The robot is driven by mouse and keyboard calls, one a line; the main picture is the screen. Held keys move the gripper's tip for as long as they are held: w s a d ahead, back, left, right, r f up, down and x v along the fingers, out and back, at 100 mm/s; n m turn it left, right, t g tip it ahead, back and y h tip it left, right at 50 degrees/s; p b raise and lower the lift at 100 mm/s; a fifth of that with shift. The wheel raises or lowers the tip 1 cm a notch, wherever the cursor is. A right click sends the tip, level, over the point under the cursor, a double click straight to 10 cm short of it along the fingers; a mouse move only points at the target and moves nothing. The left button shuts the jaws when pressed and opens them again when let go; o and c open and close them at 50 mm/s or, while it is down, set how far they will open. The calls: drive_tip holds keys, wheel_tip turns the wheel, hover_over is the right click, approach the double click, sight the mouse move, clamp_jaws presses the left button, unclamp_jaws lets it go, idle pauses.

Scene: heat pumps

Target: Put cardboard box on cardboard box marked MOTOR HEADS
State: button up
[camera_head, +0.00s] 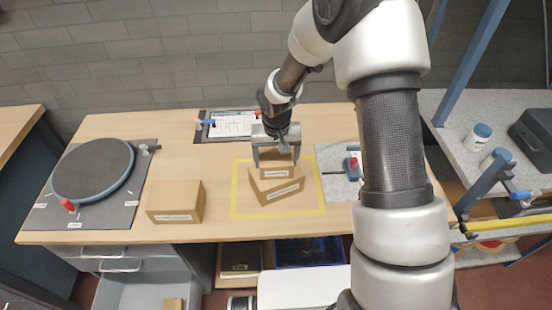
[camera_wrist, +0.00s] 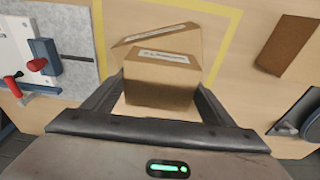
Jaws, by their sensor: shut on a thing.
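A small cardboard box (camera_head: 277,171) is between the fingers of my gripper (camera_head: 276,158), which is shut on it. It sits over a larger cardboard box (camera_head: 272,190) inside the yellow square on the table. In the wrist view the held box (camera_wrist: 163,82) fills the space between the fingers (camera_wrist: 155,95), and the lower box (camera_wrist: 140,45) shows behind it, turned at an angle. Both carry white labels whose print is too small to read. I cannot tell whether the held box touches the lower one.
Another cardboard box (camera_head: 175,202) stands left of the yellow square (camera_head: 306,208). A round turntable (camera_head: 93,169) is at the table's left end. A clipboard-like panel (camera_head: 232,124) lies at the back. A grey plate with a red and blue clamp (camera_head: 352,168) is to the right.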

drive_tip(key=shift+f, duration=0.2)
drive_tip(key=o, duration=1.1)
drive_tip(key=shift+o, duration=0.2)
drive_tip(key=shift+r, duration=0.1)
